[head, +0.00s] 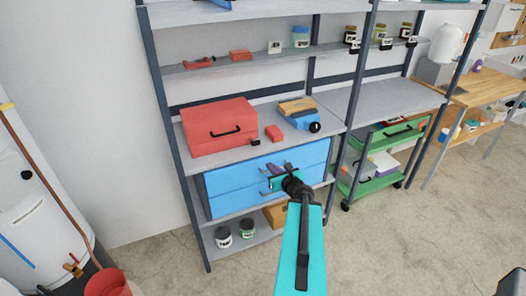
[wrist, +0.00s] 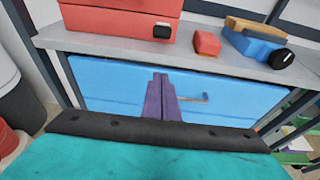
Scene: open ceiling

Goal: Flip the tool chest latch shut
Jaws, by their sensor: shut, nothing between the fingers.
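A red chest (head: 219,125) with a black handle stands closed on the middle shelf. A small black block (head: 255,142) at its lower right front may be a latch; it also shows in the wrist view (wrist: 162,31). Below the shelf is a blue chest (head: 235,190) with a grey bar-like piece on its front (wrist: 190,98). I cannot tell which chest carries the latch or how the latch is set. My gripper (head: 276,169) has purple fingers that are shut and empty. In the wrist view the fingertips (wrist: 160,76) point at the blue front, beside the grey piece; contact is unclear.
A small red block (head: 273,134) and a blue item with a black round end (head: 307,122) lie on the shelf to the right. A dark shelf post (head: 350,105) stands right of the blue chest. A green cart (head: 380,180) stands further right. Floor in front is open.

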